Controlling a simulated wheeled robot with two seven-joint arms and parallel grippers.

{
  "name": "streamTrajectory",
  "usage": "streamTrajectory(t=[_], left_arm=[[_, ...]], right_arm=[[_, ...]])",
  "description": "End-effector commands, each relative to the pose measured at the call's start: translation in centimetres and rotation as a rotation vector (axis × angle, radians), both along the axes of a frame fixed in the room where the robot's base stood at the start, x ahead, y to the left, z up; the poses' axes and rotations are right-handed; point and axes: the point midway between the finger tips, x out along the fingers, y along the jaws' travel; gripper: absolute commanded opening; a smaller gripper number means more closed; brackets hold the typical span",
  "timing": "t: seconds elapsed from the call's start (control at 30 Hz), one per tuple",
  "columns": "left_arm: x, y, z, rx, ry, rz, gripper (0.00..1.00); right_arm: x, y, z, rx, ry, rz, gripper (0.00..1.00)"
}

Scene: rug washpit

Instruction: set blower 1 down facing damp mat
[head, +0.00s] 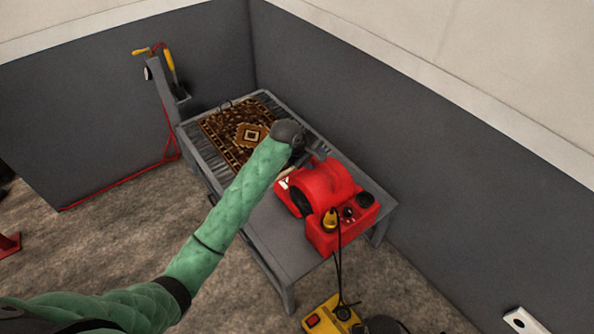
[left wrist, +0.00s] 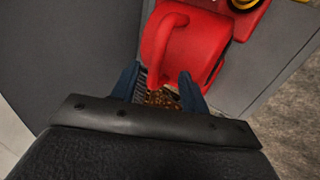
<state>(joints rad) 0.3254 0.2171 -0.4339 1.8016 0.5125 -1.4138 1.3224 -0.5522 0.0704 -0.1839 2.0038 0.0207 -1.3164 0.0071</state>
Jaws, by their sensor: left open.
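The red blower (head: 325,188) stands upright on the grey bench (head: 270,235), on its near right part. It fills the upper middle of the left wrist view (left wrist: 205,45), with its curved handle (left wrist: 160,45) just beyond my fingers. The brown patterned mat (head: 228,130) lies flat on the bench's slatted far part; a bit of it (left wrist: 162,97) shows between my fingers. My left gripper (head: 316,156) is open and empty at the blower's far upper side, beside the handle (left wrist: 158,82). The arm hides part of the mat's near edge. The blower's outlet is mostly hidden.
Grey walls close off the bench's far and right sides. A red hose (head: 118,190) runs along the left wall. Floor left of the bench is clear.

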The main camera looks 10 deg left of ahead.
Motion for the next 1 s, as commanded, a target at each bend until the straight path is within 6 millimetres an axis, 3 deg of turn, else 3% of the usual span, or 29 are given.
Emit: streamTrajectory(t=[0.17,0.37,0.7,1.0], left_arm=[[-0.3,0.0,-0.2,0.003,0.000,-0.005,0.45],[-3.1,0.5,-3.7,0.045,-0.009,-0.061,0.45],[-12.1,2.6,-12.9,0.189,-0.032,-0.251,0.45],[-21.4,4.8,-19.6,0.319,-0.035,-0.432,0.45]], right_arm=[[0.0,0.0,0.0,0.000,0.001,0.000,0.36],[0.0,0.0,0.0,0.000,0.001,0.000,0.36],[0.0,0.0,0.0,0.001,0.000,0.000,0.36],[0.0,0.0,0.0,0.000,0.000,0.000,0.36]])
